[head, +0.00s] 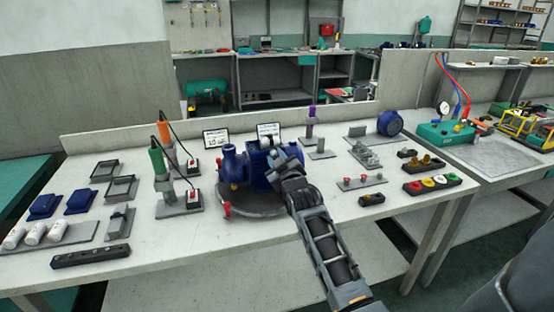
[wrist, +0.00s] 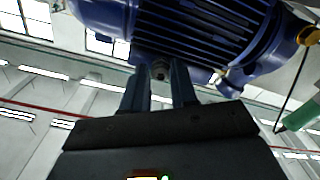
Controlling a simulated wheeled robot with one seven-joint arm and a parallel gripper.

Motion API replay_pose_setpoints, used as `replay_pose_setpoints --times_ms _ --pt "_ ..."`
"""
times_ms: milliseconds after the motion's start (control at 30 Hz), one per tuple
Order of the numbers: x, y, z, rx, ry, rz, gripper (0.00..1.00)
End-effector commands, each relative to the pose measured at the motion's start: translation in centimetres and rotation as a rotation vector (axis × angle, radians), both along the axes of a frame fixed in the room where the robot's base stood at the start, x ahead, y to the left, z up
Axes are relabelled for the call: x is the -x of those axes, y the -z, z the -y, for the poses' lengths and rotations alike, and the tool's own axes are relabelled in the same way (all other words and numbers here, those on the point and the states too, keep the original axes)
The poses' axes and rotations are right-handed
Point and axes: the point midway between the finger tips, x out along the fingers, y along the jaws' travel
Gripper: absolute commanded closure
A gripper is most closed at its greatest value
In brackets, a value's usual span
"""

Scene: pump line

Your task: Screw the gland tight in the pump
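The blue pump (head: 235,166) stands on a dark round plate on the bench in the head view. Its ribbed blue body (wrist: 200,30) fills the top of the wrist view. My gripper (head: 283,160) is at the pump's right side and hides part of it. In the wrist view the two fingers of my gripper (wrist: 160,78) point up at the pump's underside, with a small dark grey round fitting (wrist: 160,69), seemingly the gland, between their tips. The fingers look closed on it, against the pump body. How deep it sits in the pump is hidden.
Two upright tools with orange (head: 164,131) and green (head: 157,160) grips stand left of the pump. A black tray with coloured rings (head: 432,183) and a tray of brass parts (head: 427,163) lie to the right. A brass fitting (wrist: 308,35) sits on the pump's right.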

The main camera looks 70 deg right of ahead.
Motion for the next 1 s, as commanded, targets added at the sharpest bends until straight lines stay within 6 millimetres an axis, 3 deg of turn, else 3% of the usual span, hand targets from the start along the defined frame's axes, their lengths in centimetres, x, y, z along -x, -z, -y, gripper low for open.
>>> replay_pose_setpoints --times_ms 267,533,800,1000 --pt "0.03 -0.04 0.02 0.0 0.001 0.001 1.0" --pt "0.03 0.02 0.04 -0.01 0.001 0.014 1.0" --pt "-0.02 0.08 0.02 -0.176 0.0 0.204 1.0" --pt "0.01 -0.11 0.05 -0.2 0.001 0.229 1.0"
